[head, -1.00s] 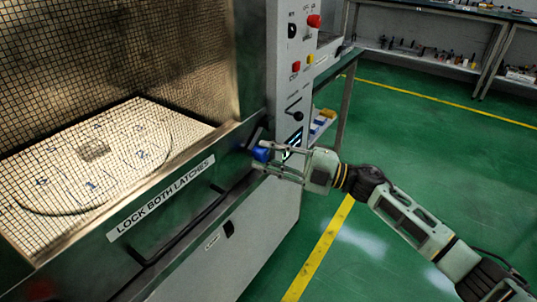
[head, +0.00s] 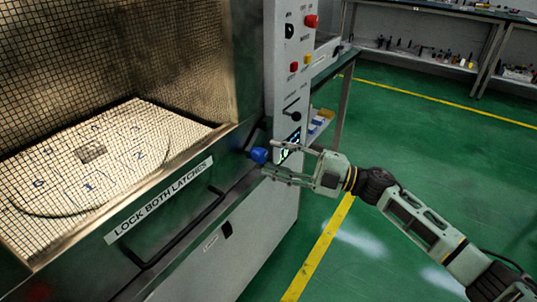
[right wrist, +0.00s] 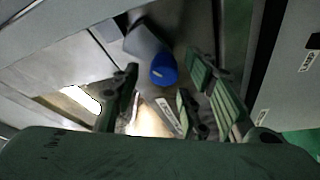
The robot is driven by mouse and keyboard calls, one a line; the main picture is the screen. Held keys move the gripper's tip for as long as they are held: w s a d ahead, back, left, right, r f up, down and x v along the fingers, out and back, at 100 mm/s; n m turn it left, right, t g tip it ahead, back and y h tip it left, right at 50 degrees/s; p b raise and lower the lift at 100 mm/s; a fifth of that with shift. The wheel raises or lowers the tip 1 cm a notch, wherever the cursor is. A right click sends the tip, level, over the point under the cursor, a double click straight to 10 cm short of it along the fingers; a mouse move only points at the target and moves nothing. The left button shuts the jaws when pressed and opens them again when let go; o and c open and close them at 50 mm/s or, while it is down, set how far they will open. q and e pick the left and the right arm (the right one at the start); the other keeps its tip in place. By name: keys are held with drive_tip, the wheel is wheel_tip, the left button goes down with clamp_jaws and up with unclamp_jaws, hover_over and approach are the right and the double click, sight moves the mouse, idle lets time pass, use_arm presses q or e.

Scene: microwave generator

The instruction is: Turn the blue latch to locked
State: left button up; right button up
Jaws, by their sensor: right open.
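The blue latch (head: 259,155) is a small blue knob at the right end of the microwave door's front, beside the control panel. My right gripper (head: 272,160) comes in from the right with its fingertips just to the right of the knob. Its two fingers are spread and nothing is between them. In the right wrist view the blue knob (right wrist: 163,69) sits beyond the open fingers (right wrist: 160,88), with a grey piece (right wrist: 143,40) beside it. The exact angle of the latch is hard to tell. My left gripper does not show.
A label reading LOCK BOTH LATCHES (head: 160,202) and a black handle (head: 180,228) are on the door front. The control panel (head: 292,75) with red and yellow buttons rises close behind the gripper. The green floor (head: 400,160) to the right is open.

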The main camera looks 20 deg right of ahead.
drive_tip(key=v, duration=0.9)
drive_tip(key=shift+d, duration=0.25)
